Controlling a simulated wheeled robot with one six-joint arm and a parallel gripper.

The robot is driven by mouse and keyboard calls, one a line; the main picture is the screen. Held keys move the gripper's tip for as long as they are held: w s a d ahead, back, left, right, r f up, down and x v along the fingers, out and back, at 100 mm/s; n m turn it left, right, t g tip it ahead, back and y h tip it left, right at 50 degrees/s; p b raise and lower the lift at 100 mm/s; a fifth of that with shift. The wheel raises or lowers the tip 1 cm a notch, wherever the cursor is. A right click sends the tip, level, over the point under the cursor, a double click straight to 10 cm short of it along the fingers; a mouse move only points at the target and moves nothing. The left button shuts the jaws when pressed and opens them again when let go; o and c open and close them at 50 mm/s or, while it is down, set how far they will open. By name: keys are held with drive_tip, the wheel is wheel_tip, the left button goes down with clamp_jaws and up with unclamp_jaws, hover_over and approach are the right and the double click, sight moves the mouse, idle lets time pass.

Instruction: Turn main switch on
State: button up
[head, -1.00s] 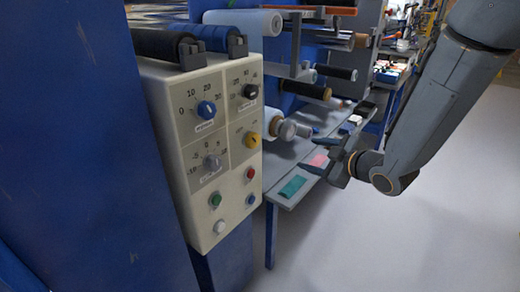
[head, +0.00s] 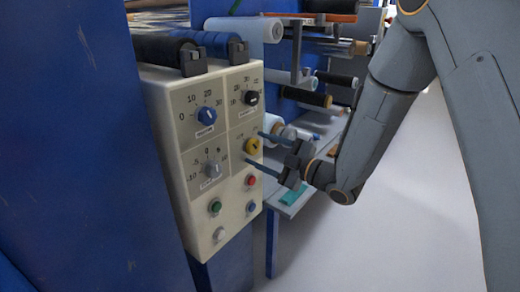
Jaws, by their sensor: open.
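The cream control panel (head: 228,180) faces me from the side of the blue machine. A yellow round knob (head: 252,146) with a dark middle sits at its right, below the black knob (head: 251,98). It looks like the main switch, but I cannot read its label. My gripper (head: 256,147) comes from the right with its two fingers apart and pointing at the panel. In the picture the fingertips lie above and below the yellow knob. The knob shows between them. I cannot tell whether the fingers touch it.
Blue (head: 207,115) and grey (head: 211,169) knobs are on the panel's left. Green (head: 214,206), white (head: 219,235), red (head: 251,181) and blue (head: 251,207) buttons sit below. Rollers (head: 305,97) and a grey shelf (head: 285,206) stand behind my gripper. The floor at right is clear.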

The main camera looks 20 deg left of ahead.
drive_tip(key=shift+w+a, duration=0.1)
drive_tip(key=shift+a, duration=0.2)
drive_tip(key=c, duration=1)
drive_tip(key=shift+c, duration=0.2)
